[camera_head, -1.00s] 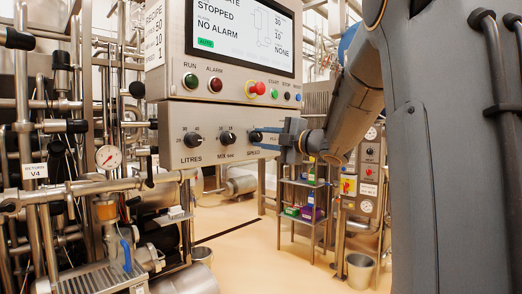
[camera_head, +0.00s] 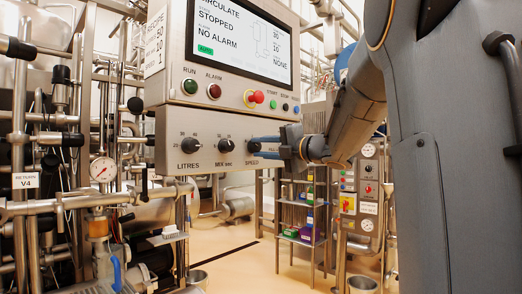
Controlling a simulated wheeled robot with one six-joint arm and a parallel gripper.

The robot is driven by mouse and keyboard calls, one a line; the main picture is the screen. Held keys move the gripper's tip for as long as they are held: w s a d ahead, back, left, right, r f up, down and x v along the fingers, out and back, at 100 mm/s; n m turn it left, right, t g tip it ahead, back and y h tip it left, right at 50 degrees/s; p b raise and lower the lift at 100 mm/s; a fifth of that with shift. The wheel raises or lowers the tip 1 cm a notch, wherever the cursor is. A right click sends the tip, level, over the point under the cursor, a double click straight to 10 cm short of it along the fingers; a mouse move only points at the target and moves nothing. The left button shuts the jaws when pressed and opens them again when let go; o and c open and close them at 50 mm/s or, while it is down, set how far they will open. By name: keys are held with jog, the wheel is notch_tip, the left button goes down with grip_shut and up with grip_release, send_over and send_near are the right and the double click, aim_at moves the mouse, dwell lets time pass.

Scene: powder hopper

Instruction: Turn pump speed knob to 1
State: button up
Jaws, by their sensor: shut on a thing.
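The speed knob (camera_head: 254,146) is a small black dial at the right end of the lower control panel (camera_head: 206,165), above the label SPEED. My gripper (camera_head: 262,146) reaches in from the right, its blue fingers shut on this knob. The fingers cover much of the knob and its scale, so I cannot read its pointer. The litres knob (camera_head: 195,145) and the mix knob (camera_head: 227,145) are to its left on the same panel, apart from my gripper.
Above the panel is a screen (camera_head: 240,35) reading STOPPED and NO ALARM. A red emergency button (camera_head: 256,97) sits just above the speed knob. Pipes and a gauge (camera_head: 103,169) stand at left. A shelf rack (camera_head: 302,205) stands behind, with open floor before it.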

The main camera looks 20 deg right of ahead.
jog(key=o, duration=1.1)
jog(key=shift+c, duration=0.2)
jog(key=shift+s, duration=0.1)
jog(key=v, duration=0.7)
jog(key=shift+s, duration=0.3)
jog(key=shift+w+d+f, duration=0.1)
jog(key=shift+d, duration=0.05)
